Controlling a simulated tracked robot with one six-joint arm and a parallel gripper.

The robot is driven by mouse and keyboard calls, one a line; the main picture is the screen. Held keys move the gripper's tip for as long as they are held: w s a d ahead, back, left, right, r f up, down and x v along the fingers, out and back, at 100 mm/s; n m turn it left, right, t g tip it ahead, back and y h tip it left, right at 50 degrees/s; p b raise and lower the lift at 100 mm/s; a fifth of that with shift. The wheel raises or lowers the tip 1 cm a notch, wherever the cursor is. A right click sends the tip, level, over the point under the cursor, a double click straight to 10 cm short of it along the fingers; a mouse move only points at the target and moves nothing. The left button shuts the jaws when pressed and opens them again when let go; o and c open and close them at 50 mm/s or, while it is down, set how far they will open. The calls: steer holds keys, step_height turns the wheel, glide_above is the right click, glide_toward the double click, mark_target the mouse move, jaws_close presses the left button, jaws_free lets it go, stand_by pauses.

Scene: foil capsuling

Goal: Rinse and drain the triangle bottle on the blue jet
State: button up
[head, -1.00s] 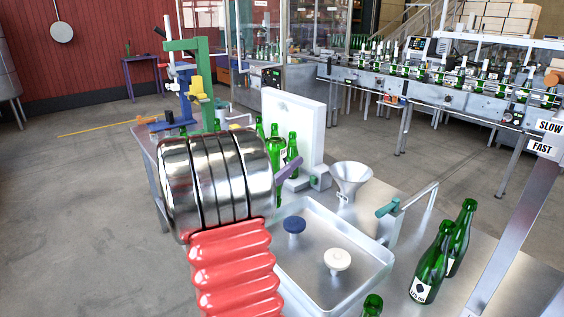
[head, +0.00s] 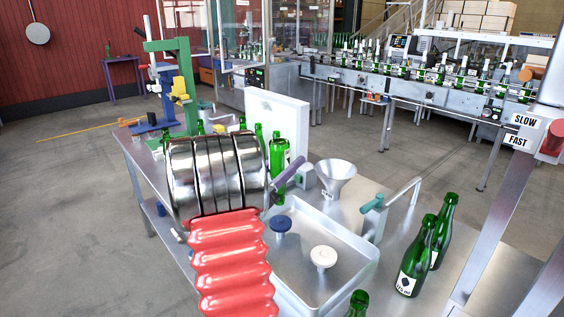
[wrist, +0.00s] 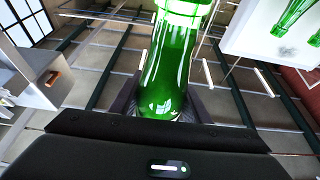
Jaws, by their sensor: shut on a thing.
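My gripper (wrist: 163,108) is shut on a green glass bottle (wrist: 170,62) in the wrist view. The bottle's label mark cannot be read there. In the head view my arm hides most of the gripper; a purple finger (head: 288,172) shows beside a green bottle (head: 279,150), close to other green bottles by a white panel. The blue jet (head: 281,225) is a round blue head in the shallow metal tray (head: 366,265), to the lower right of my arm. A white jet (head: 323,257) stands near it.
A metal funnel (head: 335,178) and a green-handled lever (head: 373,204) stand behind the tray. Two labelled green bottles (head: 412,265) stand right of it, and another bottle (head: 358,303) is at the front. The white panel (head: 280,115) rises behind my gripper.

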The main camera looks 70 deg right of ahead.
steer(key=shift+d+f, duration=0.1)
steer(key=shift+f, duration=2.85)
steer(key=shift+f, duration=1)
steer(key=shift+r, duration=0.15)
stand_by(1.6)
steer(key=shift+r, duration=1.45)
stand_by(0.8)
